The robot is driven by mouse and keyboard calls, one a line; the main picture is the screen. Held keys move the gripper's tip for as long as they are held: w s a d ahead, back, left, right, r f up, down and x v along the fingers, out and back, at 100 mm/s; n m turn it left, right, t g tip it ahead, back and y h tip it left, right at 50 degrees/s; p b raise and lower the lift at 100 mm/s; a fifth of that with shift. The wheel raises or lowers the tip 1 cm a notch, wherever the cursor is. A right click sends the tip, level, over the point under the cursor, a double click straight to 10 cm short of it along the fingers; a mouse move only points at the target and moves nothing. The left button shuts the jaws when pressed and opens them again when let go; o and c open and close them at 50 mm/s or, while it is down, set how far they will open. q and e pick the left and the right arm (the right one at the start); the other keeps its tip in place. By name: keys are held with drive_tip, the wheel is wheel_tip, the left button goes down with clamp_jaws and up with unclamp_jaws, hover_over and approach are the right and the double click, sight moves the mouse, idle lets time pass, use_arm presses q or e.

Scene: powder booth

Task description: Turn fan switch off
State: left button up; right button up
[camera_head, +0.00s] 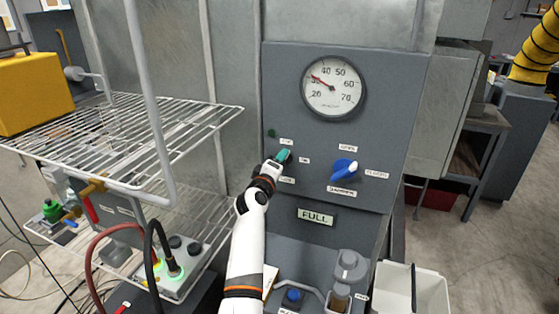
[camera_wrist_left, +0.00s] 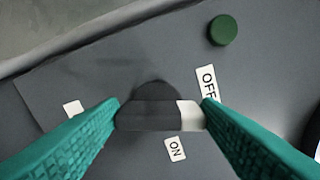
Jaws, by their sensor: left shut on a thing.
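The fan switch (camera_wrist_left: 150,115) is a dark knob on the grey control panel (camera_head: 400,120), with a white end (camera_wrist_left: 191,115). In the left wrist view its white end is at the right, between the OFF label (camera_wrist_left: 207,82) and the ON label (camera_wrist_left: 175,149). My left gripper (camera_head: 283,156) is at the panel. Its teal fingers (camera_wrist_left: 161,116) are shut on the switch, one at each end of the knob. In the head view the gripper hides the switch. My right gripper is in neither view.
A green button (camera_wrist_left: 222,30) is near the OFF label. A blue knob (camera_head: 343,169) sits right of my gripper, below a round gauge (camera_head: 333,87). A wire shelf (camera_head: 110,125) stands close on the left. A white bin (camera_head: 425,285) is at the lower right.

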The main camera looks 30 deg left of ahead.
use_arm(q)
drive_tip(key=shift+n+p, duration=0.65)
drive_tip(key=shift+n, duration=1.25)
drive_tip(key=shift+f, duration=0.1)
drive_tip(key=o, duration=1)
drive_tip(key=p+v, duration=0.4)
drive_tip(key=v, duration=0.8)
drive_tip(key=shift+a, duration=0.1)
